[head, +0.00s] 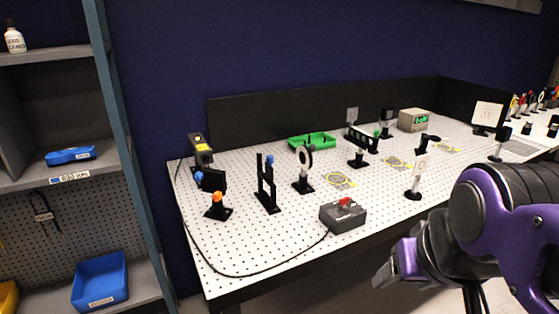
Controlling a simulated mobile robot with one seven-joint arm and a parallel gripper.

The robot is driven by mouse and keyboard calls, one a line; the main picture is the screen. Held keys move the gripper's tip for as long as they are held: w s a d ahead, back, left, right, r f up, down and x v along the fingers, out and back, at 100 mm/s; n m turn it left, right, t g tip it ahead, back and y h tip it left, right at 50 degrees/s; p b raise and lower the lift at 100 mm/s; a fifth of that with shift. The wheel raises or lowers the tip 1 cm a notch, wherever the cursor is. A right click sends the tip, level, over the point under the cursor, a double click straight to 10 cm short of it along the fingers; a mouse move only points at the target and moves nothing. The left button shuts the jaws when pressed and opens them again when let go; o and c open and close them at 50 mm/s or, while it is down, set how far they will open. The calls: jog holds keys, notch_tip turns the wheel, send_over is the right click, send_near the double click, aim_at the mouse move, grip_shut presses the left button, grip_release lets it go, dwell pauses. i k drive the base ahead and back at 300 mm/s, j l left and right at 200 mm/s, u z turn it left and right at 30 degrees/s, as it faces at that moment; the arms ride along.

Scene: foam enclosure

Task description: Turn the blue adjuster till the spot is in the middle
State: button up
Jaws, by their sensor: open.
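A small blue knob (199,176) sits at the left edge of a black mount (213,181) on the perforated table's left part. A second small blue part (270,159) tops a tall black stand (267,185) to its right. An orange knob (217,197) is on a mount in front. A white screen (487,113) stands at the far right, and a white card (421,166) on a post stands nearer; I cannot make out a spot on either. My gripper (384,272) is at the lower right, open and empty, in front of the table edge and far from the blue knobs.
A grey box with a red switch (343,215) sits near the table's front edge, with a black cable along the left. A ring mount (304,165), a green tray (311,141) and other mounts crowd the table (278,242). Shelves (131,190) stand at left.

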aim_at(198, 176)
jog(key=k+j, duration=0.15)
jog(key=j, duration=0.2)
jog(key=k+j, duration=0.15)
jog(key=j, duration=0.2)
jog(key=k+j+z, duration=0.1)
jog(key=j, duration=0.3)
jog(key=k+j, duration=0.25)
jog(key=j+z, duration=0.05)
jog(key=j, duration=0.05)
